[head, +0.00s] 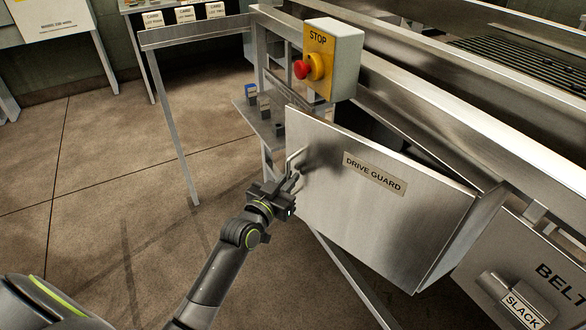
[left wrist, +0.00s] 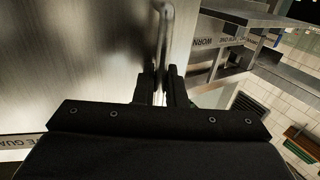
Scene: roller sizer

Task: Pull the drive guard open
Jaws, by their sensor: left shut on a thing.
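The drive guard (head: 370,215) is a brushed metal panel with a label reading "DRIVE GUARD", and it fills the left part of the left wrist view (left wrist: 60,60). Its far left side stands out from the machine frame, with a dark gap behind its top edge. A bent metal handle (head: 294,160) is near its left edge; it also shows in the left wrist view (left wrist: 163,25). My left gripper (head: 287,183) is shut on the handle, with a finger on each side of it in the left wrist view (left wrist: 163,85). My right gripper is not in view.
A yellow and grey STOP box with a red button (head: 302,69) sits on the frame above the guard. A belt slack panel (head: 530,270) is at the lower right. A shelf (head: 262,118) with small blocks is behind the guard. The floor to the left (head: 110,190) is mostly clear.

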